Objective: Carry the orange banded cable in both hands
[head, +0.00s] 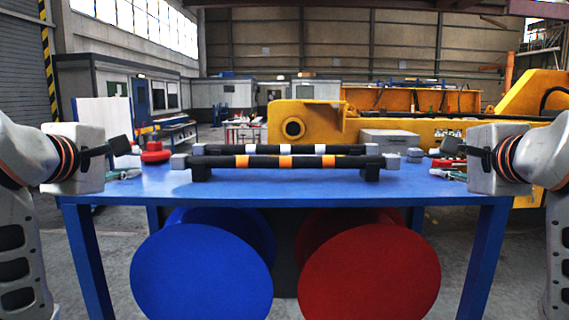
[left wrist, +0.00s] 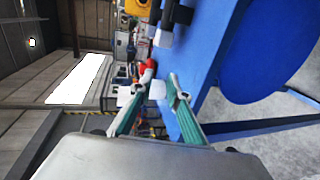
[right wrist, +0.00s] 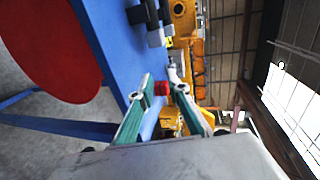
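The orange banded cable (head: 312,162) is a straight black bar with orange and white bands and grey end blocks. It rests on short dark supports on the blue table (head: 330,188), along the front. Behind it lies a similar black bar with white bands (head: 270,149). My left gripper (head: 122,146) is left of the cable, apart from it; in the left wrist view its green-edged fingers (left wrist: 158,92) are spread with nothing between them. My right gripper (head: 445,145) is right of the cable, also apart; in the right wrist view its fingers (right wrist: 162,90) are spread and empty.
A red object (head: 153,152) sits at the table's left, and another red object (head: 446,163) is partly hidden by my right gripper. A blue drum (head: 201,270) and a red drum (head: 369,268) lie under the table. A yellow machine (head: 310,122) stands behind.

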